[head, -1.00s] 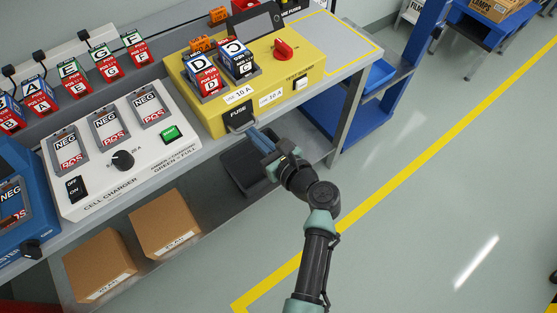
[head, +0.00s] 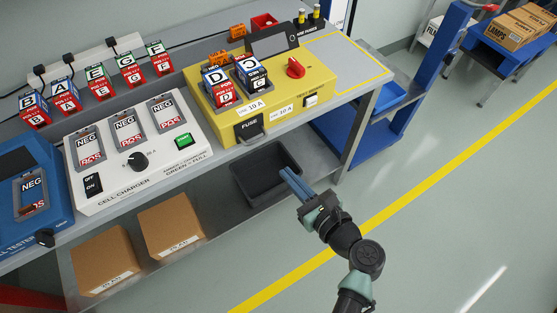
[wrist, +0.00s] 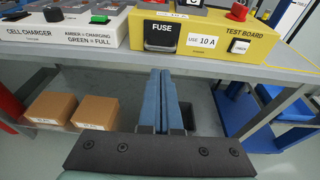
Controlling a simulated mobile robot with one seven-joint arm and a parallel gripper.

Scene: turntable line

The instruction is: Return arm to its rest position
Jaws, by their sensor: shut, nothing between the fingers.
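My gripper (head: 289,177) is in front of the bench, at the right of the head view's middle. Its two blue fingers are together with nothing between them. In the wrist view the shut fingers (wrist: 167,100) point toward the bench below the yellow test board (wrist: 206,30). The gripper is apart from the bench and the board. The arm reaches up from the lower right of the head view. The test board (head: 262,92) holds cells D and C and has a fuse drawer (head: 249,126) with a black handle.
A white cell charger (head: 138,147) and a blue tester (head: 30,190) stand on the bench left of the board. A dark bin (head: 262,175) and cardboard boxes (head: 170,226) sit on the lower shelf. Open floor (head: 450,190) with a yellow line lies right.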

